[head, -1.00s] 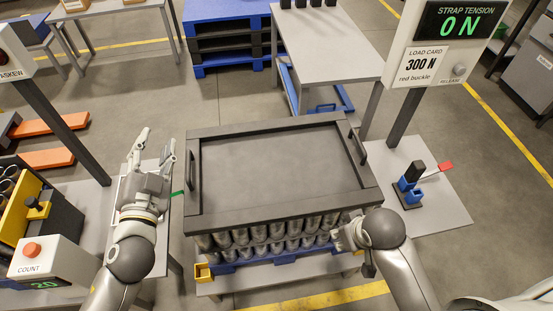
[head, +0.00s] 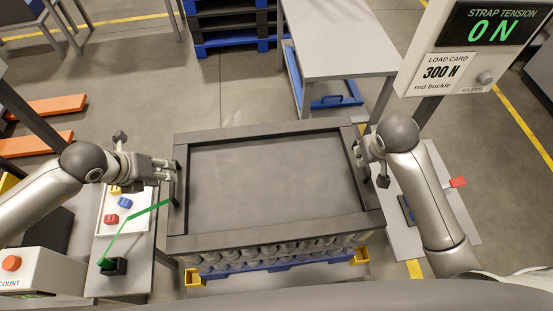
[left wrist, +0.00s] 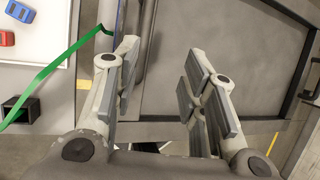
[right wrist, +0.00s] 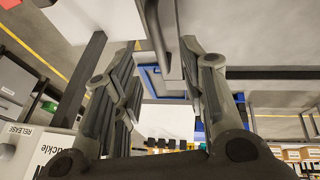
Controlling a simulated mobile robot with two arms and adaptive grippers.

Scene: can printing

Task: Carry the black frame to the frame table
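The black frame (head: 275,232), a wide rectangle with a grey panel inside, lies flat on top of rows of cans (head: 290,252) above a blue pallet. My left gripper (head: 172,174) is at the frame's left side handle. In the left wrist view its fingers (left wrist: 160,90) are apart, with the frame's dark side (left wrist: 148,45) between and beyond them. My right gripper (head: 373,164) is at the right side handle. In the right wrist view its fingers (right wrist: 160,95) are apart, with the dark handle (right wrist: 157,35) showing between them.
A grey table (head: 335,40) stands behind the frame, slightly right. A side table (head: 130,270) at left holds small buckles and a green strap (head: 135,228). The strap tension display (head: 480,45) stands at right. Stacked pallets (head: 232,28) are at the back.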

